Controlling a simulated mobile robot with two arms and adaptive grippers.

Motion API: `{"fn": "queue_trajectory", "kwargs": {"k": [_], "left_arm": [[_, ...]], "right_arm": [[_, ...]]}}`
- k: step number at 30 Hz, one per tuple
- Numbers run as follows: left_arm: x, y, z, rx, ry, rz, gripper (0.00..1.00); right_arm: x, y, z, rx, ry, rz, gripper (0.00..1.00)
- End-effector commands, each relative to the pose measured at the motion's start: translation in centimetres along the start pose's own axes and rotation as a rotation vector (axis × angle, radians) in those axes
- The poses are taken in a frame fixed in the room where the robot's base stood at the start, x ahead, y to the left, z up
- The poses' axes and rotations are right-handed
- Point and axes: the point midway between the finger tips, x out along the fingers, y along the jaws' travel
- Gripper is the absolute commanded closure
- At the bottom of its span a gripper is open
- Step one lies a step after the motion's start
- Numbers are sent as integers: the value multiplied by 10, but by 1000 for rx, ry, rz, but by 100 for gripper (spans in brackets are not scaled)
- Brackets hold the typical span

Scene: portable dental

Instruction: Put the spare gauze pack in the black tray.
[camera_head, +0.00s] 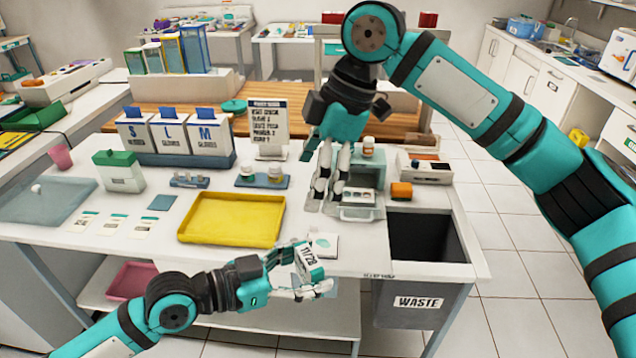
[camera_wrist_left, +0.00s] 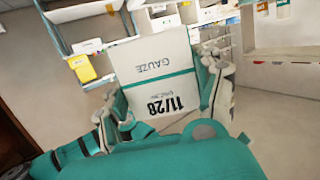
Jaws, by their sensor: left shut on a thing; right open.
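My left gripper (camera_head: 318,286) is shut on a white gauze pack (camera_head: 306,260) at the table's front edge. In the left wrist view the gauze pack (camera_wrist_left: 158,75) shows a teal stripe, "GAUZE" and "11/28", upside down, between the fingers. My right gripper (camera_head: 328,192) is open, its fingers pointing down in front of a small white unit with a drawer (camera_head: 362,212). I see no tray that is clearly black; a yellow tray (camera_head: 190,238) lies mid-table and a blue-grey tray (camera_head: 75,190) at the left.
A small white-and-teal packet (camera_head: 324,240) lies just behind the left gripper. A dark waste bin (camera_head: 415,302) hangs at the table's right end. Glove boxes (camera_head: 175,135), a green-lidded box (camera_head: 118,175) and flat packets (camera_head: 112,224) stand or lie further left. An orange block (camera_head: 401,191) sits right of the drawer unit.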

Motion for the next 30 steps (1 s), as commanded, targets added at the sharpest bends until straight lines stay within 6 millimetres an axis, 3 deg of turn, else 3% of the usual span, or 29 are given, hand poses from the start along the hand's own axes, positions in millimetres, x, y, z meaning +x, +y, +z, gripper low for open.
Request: {"fn": "queue_trajectory", "kwargs": {"k": [4,10,24,30], "left_arm": [[0,0,0,0,0,0,56],[0,0,0,0,0,0,56],[0,0,0,0,0,0,56],[0,0,0,0,0,0,56]], "right_arm": [[-11,-34,-9,-195,-136,-84,6],[-5,-46,-7,-261,-184,-122,6],[76,-54,9,-258,-181,-120,6],[97,-55,13,-257,-180,-118,6]]}}
